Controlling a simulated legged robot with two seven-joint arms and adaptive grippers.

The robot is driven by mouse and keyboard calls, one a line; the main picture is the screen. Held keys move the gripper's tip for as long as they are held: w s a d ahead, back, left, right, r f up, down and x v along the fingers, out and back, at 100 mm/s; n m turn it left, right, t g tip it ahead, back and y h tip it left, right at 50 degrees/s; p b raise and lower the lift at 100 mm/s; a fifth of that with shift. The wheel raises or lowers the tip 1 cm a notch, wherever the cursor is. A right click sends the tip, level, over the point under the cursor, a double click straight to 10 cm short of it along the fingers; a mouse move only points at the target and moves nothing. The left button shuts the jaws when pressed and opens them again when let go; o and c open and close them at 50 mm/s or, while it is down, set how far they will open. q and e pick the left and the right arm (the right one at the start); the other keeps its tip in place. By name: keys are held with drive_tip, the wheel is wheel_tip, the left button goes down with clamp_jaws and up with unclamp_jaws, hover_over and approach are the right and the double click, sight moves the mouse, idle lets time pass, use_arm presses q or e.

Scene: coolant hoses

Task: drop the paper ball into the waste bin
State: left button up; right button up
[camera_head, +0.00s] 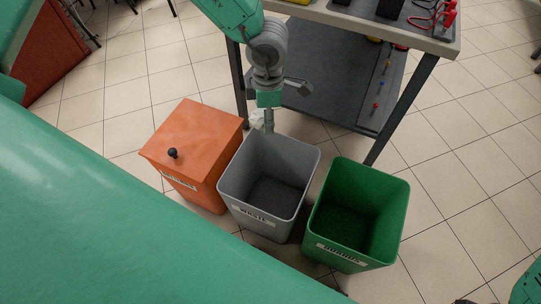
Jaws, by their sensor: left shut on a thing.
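The grey waste bin (232,190), labelled WASTE, stands open on the floor between two other bins, and its inside looks empty. My left gripper (268,122) points down at the bin's far rim. It is shut on the paper ball (256,118), a small white lump largely hidden behind the fingers. The fingertips overlap the rim in the picture, so their exact height above it is hard to tell. My right gripper is not in view.
An orange lidded bin (195,140) with a black knob stands close on the left. A green open bin (325,210) stands close on the right. A workbench (425,42) with a lower shelf (325,95) is behind. Tiled floor (460,190) is clear at right.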

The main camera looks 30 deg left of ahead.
use_arm(q)
wheel_tip(320, 180, down, 23)
drive_tip(key=w+n+b, duration=0.1)
drive_tip(key=n+b, duration=1)
drive_tip(key=n, duration=0.5)
drive_tip(key=shift+r, duration=0.2)
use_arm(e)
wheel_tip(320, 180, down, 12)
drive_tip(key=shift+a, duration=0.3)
use_arm(q)
drive_tip(key=shift+a, duration=0.15)
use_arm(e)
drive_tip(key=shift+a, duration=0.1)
use_arm(q)
drive_tip(key=o, duration=0.8)
drive_tip(key=shift+a, duration=0.1)
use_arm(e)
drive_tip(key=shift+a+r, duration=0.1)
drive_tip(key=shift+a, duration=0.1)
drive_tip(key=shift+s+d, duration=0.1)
